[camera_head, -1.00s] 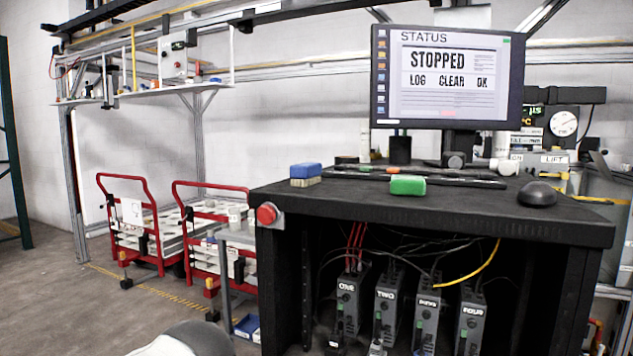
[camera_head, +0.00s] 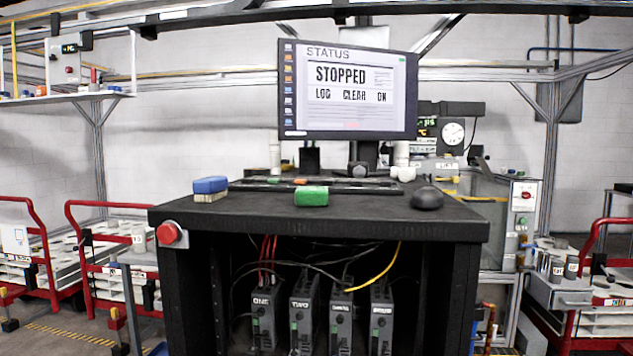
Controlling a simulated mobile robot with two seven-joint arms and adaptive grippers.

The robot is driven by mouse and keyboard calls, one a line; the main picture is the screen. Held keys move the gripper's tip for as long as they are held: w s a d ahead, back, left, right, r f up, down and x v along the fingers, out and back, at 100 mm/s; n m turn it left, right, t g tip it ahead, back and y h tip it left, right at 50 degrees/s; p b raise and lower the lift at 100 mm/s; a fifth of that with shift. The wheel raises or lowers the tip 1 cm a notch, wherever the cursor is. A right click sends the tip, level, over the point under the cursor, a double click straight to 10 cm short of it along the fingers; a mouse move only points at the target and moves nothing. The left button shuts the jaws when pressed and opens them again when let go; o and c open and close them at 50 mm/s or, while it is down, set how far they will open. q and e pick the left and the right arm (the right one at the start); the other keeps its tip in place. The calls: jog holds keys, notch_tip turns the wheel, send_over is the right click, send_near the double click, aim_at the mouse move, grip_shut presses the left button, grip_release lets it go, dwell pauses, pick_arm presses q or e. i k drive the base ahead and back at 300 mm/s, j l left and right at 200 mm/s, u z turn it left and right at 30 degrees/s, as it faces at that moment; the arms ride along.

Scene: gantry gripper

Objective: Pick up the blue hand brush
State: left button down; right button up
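The blue hand brush (camera_head: 210,186) lies on the left part of the black desk top (camera_head: 255,212), with its blue back up and pale bristles down on the surface. It is close to the desk's left edge. A green block-shaped thing (camera_head: 311,196) lies to its right near the front edge. Neither of my grippers is in view.
A monitor (camera_head: 347,90) stands at the back of the desk, with a keyboard (camera_head: 320,185) before it and a black mouse (camera_head: 426,198) at right. A red button (camera_head: 168,233) sits on the desk's left front corner. Red carts (camera_head: 40,250) stand at left.

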aim_at(212, 188)
jog(key=j+z, duration=0.4)
jog(key=j, duration=0.3)
jog(key=j+z, duration=0.35)
jog(key=j, duration=0.4)
jog(key=k+j+z, duration=0.15)
jog(key=j+z, duration=0.25)
jog(key=j, duration=0.25)
jog(key=j+z, duration=0.2)
jog(key=j, duration=0.15)
jog(key=k+j+z, duration=0.2)
jog(key=j, duration=0.15)
jog(key=j+z, duration=0.15)
jog(key=j, duration=0.2)
jog(key=k+j+z, duration=0.2)
jog(key=j+z, duration=0.25)
jog(key=j, duration=0.25)
jog(key=k+j+z, duration=0.15)
jog(key=j+z, duration=0.15)
jog(key=j, duration=0.2)
jog(key=k+j+z, duration=0.25)
jog(key=j, duration=0.2)
jog(key=i+j, duration=0.05)
jog(key=i, duration=0.05)
